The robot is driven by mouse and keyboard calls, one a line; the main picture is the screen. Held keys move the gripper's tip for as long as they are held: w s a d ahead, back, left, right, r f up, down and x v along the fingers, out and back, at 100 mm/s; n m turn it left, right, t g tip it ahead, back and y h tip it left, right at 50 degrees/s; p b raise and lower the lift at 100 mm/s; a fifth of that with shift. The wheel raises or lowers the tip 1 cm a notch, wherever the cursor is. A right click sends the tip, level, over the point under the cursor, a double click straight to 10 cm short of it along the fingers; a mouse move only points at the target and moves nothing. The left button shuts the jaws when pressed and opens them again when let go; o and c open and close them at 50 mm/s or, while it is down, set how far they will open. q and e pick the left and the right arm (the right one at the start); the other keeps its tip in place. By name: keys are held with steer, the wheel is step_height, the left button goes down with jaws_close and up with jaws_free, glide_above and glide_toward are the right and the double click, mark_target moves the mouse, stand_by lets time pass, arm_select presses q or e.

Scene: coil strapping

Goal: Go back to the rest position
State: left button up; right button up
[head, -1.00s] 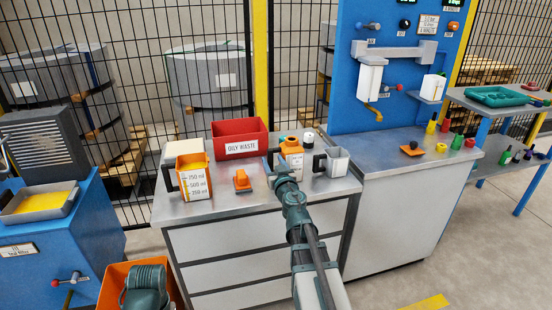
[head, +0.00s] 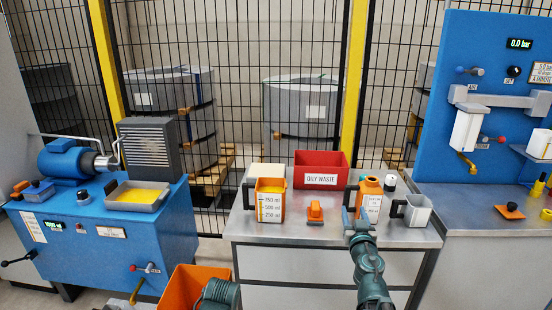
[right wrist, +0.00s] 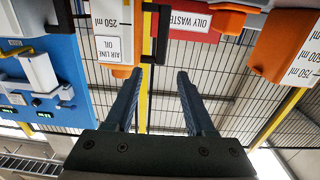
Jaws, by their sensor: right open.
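My right gripper (head: 355,204) is raised in front of the grey bench, its arm coming up from the bottom of the head view. In the right wrist view its two fingers (right wrist: 162,88) are apart with nothing between them. In the head view it overlaps the left side of an orange-topped oil bottle (head: 372,203). In the right wrist view the bottle's "AIR LINE OIL" label (right wrist: 110,50) shows upside down, beyond the fingertips. I cannot tell the exact gap to it. My left gripper is out of view.
The bench (head: 285,232) also holds a measuring jug (head: 269,207), a red oily waste box (head: 321,180), an orange item (head: 315,211) and a grey jug (head: 417,212). A blue machine (head: 80,228) stands left, a blue panel (head: 495,60) right. An orange bin (head: 186,285) is low in front.

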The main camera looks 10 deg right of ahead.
steer(key=s+a+f+n+g+y+p, duration=0.1)
steer(key=s+a+n+g+p, duration=0.2)
steer(key=s+a+g+p, duration=0.6)
steer(key=s+a+f+n+g+y+p, duration=0.1)
steer(key=s+a+n+g+y+p, duration=0.1)
steer(key=s+a+g+p, duration=0.6)
steer(key=s+a+n+p, duration=0.1)
steer(key=s+a, duration=0.5)
steer(key=a, duration=0.6)
steer(key=shift+f+n+g+p, duration=0.3)
steer(key=shift+g+p, duration=0.1)
steer(key=shift+w+d, duration=0.1)
